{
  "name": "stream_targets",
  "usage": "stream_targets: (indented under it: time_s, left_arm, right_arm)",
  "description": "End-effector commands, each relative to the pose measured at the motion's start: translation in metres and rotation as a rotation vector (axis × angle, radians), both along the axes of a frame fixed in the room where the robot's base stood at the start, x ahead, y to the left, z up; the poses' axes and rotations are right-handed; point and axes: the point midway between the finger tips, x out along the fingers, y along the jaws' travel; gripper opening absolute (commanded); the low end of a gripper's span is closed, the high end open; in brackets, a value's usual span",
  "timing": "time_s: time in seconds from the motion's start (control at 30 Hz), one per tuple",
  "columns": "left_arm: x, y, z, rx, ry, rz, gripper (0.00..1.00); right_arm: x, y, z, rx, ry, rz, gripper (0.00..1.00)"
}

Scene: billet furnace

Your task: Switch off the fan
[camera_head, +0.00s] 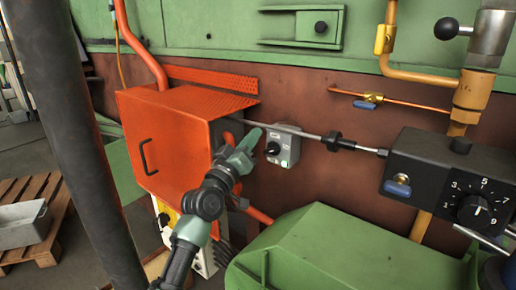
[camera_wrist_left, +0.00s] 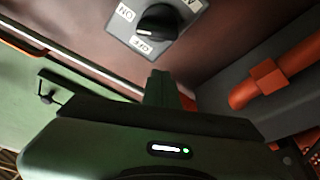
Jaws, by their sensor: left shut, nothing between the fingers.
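A grey switch box (camera_head: 294,139) with a black rotary knob (camera_head: 272,149) is mounted on the brown wall just right of the orange cabinet. The left wrist view shows the knob (camera_wrist_left: 157,22) upside down at the top edge, with ON and OFF labels beside it. A pale mark shows on the knob, but I cannot tell for sure which label it points at. My left gripper (camera_head: 250,138) is shut and empty, just left of the switch and apart from the knob. It also shows in the left wrist view (camera_wrist_left: 159,88). My right gripper is not in view. I cannot identify the fan itself.
An orange cabinet (camera_head: 165,140) stands left of the switch. A thin metal rod (camera_head: 300,132) runs above the switch to a black control box (camera_head: 450,175) at the right. A green housing (camera_head: 345,250) fills the lower right. A dark post (camera_head: 75,140) stands at the left.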

Motion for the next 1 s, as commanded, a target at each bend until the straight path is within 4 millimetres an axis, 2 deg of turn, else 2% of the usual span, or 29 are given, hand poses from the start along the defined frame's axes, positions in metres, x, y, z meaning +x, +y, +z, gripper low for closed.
stream_targets:
  time_s: [0.03, 0.1, 0.3, 0.73, 1.0]
  left_arm:
    - [-0.004, -0.004, -0.015, 0.002, 0.012, -0.003, 0.00]
    - [-0.008, -0.008, -0.023, 0.002, 0.011, -0.003, 0.00]
    - [-0.012, -0.013, -0.035, 0.001, 0.007, -0.001, 0.00]
    - [-0.013, -0.013, -0.036, -0.001, 0.009, -0.001, 0.00]
    - [-0.013, -0.001, -0.037, -0.042, 0.039, -0.002, 0.00]
  right_arm:
    - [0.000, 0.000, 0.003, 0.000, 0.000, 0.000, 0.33]
    - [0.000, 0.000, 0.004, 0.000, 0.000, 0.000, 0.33]
    - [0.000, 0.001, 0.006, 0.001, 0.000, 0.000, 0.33]
    - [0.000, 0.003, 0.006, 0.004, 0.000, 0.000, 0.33]
    - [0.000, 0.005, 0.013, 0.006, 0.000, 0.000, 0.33]
